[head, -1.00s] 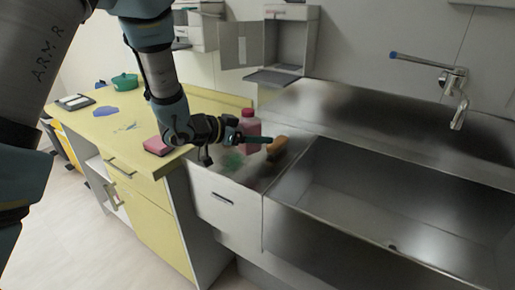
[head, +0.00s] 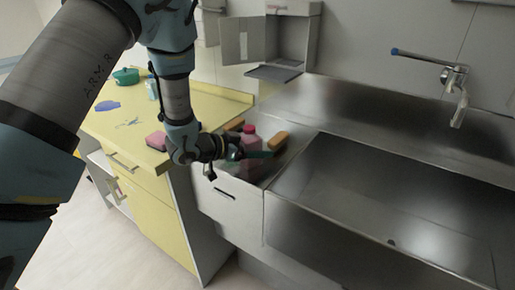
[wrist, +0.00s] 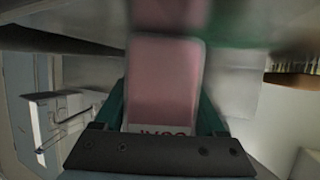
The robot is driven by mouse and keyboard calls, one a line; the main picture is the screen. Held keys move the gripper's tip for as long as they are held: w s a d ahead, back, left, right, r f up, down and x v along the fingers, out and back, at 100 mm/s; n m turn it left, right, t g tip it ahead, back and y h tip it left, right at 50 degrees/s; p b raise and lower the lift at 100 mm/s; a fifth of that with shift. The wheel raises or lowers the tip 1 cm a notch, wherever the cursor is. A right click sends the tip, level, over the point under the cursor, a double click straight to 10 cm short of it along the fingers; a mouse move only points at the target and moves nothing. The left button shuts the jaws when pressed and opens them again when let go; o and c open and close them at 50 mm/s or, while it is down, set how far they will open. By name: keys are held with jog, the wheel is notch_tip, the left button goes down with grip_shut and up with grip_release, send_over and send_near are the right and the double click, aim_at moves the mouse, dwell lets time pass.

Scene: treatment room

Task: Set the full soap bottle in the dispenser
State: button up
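The soap bottle (head: 249,142) is pink with a red cap. It is upright over the steel counter left of the sink; whether its base touches the counter is unclear. My gripper (head: 254,156) is around it, with a finger on each side. In the wrist view the bottle's pink body (wrist: 165,85) fills the space between the green fingers (wrist: 163,112), which appear to touch it. Red lettering shows upside down near its lower edge. On the back wall, an open grey housing (head: 312,40) that looks like the dispenser has its door swung left and a dark tray below.
An orange block (head: 278,140) lies right of the bottle. A brown item (head: 234,125) is behind it. The sink (head: 390,190) and tap (head: 455,80) are to the right. The yellow worktop (head: 190,105) holds a pink sponge (head: 155,140), green pot (head: 126,76) and blue cloth (head: 107,105).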

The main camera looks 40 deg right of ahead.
jog(key=o, duration=0.4)
jog(key=shift+o, duration=0.2)
jog(key=shift+a+r, duration=0.1)
jog(key=shift+r, duration=0.1)
jog(key=b+v, duration=0.2)
jog(key=v, duration=0.9)
jog(key=shift+a+b, duration=0.3)
jog(key=shift+a, duration=0.1)
jog(key=shift+w+r, duration=0.1)
jog(key=shift+w, duration=0.05)
